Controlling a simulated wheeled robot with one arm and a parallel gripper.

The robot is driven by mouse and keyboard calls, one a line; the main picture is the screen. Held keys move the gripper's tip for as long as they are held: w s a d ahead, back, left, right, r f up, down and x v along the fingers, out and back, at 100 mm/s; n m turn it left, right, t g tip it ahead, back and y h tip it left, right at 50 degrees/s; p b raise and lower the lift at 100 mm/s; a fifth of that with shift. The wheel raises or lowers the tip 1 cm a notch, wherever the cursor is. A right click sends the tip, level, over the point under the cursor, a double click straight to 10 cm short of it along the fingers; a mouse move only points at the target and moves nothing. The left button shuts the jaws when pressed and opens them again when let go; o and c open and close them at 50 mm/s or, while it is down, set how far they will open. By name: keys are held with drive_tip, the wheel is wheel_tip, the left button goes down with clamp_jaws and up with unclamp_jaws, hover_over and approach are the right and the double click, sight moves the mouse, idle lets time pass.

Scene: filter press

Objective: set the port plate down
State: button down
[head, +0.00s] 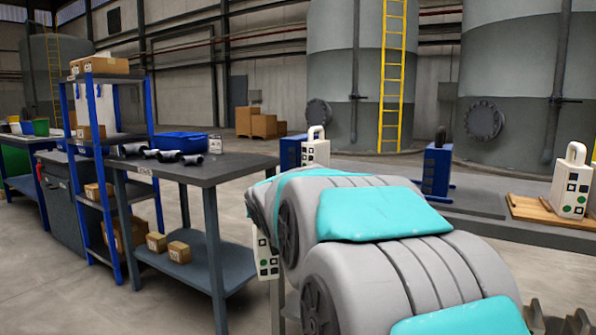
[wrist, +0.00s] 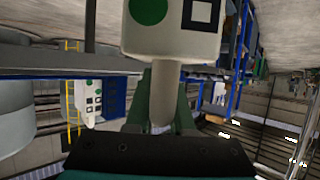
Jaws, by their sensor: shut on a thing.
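The port plate I hold is a white block with a green dot and dark squares. In the wrist view the plate (wrist: 170,35) fills the top middle, partly cut off by the frame. My gripper (wrist: 160,110) has green fingers shut around its pale handle. That view is upside down, so the plate hangs below the fingers. In the head view the plate (head: 268,258) shows partly at the left side of my arm, in the air in front of the dark workbench. My arm hides the gripper there.
A similar white plate (head: 572,185) stands on a wooden board (head: 530,208) at right. Another white plate (head: 316,150) stands behind my arm near blue equipment. A blue device (head: 436,170) stands on the low grey platform (head: 470,204). The dark workbench (head: 215,168) carries black fittings and a blue bin.

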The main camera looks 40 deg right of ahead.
drive_tip(key=w+a+f+n+y, duration=0.3)
drive_tip(key=a+f+y, duration=0.1)
drive_tip(key=a+f, duration=0.5)
drive_tip(key=w+a+f+n+t+y, duration=0.1)
drive_tip(key=w+a+f+n+y, duration=0.3)
drive_tip(key=a+f, duration=0.6)
drive_tip(key=a, duration=0.2)
drive_tip(key=shift+a+n+y, duration=0.3)
drive_tip(key=shift+y, duration=0.1)
